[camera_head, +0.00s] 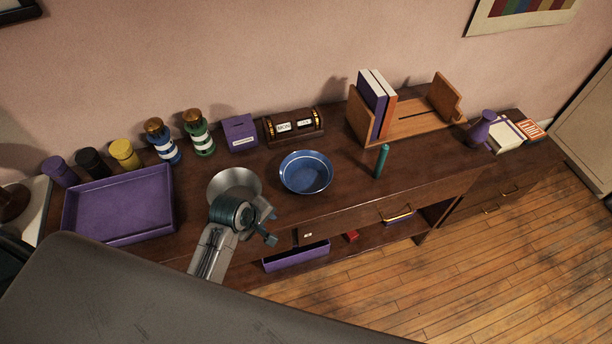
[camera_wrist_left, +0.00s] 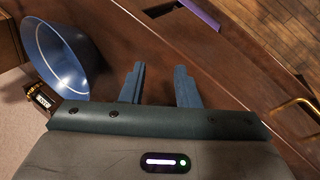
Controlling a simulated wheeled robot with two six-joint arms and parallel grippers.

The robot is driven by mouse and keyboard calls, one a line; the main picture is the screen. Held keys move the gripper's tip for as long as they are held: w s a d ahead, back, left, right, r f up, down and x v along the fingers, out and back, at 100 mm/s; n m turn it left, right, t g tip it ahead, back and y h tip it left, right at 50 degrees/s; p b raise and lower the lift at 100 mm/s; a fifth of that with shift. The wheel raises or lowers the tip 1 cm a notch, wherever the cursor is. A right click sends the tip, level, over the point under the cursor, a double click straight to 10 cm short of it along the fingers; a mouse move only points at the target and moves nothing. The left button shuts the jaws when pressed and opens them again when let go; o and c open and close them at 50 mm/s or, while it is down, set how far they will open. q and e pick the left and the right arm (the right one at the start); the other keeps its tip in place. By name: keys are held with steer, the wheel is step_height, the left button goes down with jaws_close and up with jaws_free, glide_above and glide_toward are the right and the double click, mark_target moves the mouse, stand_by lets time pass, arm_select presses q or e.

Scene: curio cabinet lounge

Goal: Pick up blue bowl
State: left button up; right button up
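The blue bowl (camera_head: 306,173) stands upright and looks empty on the dark wooden cabinet top, near the middle of the head view. It also shows at the upper left of the wrist view (camera_wrist_left: 62,60). My left gripper (camera_head: 272,227) is at the cabinet's front side, in front and to the left of the blue bowl. Its two fingers are spread apart in the left wrist view (camera_wrist_left: 158,78), with nothing between them. The gripper is not touching the bowl. My right gripper is not in view.
A grey metal bowl (camera_head: 235,182) is partly hidden behind my left wrist. A purple tray (camera_head: 118,238) lies at left. A dark green cylinder (camera_head: 382,161) stands right of the blue bowl, and a mechanical calendar (camera_head: 293,126) behind it. A wooden bookend rack (camera_head: 410,124) is at right.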

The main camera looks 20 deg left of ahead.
mark_target(301, 192)
arm_select(q)
steer(key=w+d+n, duration=0.1)
steer(key=w+n, duration=0.1)
steer(key=w, duration=0.1)
steer(key=w+d+r+n+h+p, duration=0.1)
steer(key=w+d+n, duration=0.1)
steer(key=w+n, duration=0.1)
steer(key=w+d+r+n+t+p, duration=0.1)
steer(key=w+d+n, duration=0.1)
steer(key=w, duration=0.2)
steer(key=shift+d+r+h, duration=0.25)
steer(key=shift+h, duration=0.15)
steer(key=shift+w+d+f, duration=0.1)
steer(key=shift+w+f, duration=0.1)
steer(key=shift+f, duration=0.1)
steer(key=shift+p+x, duration=0.6)
steer(key=shift+x, duration=0.2)
steer(key=shift+p+x, duration=0.55)
steer(key=shift+x, duration=1.4)
steer(key=shift+w, duration=0.1)
steer(key=c, duration=0.6)
jaws_close()
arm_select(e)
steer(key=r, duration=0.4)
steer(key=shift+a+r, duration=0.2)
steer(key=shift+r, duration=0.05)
arm_select(q)
steer(key=shift+r, duration=0.1)
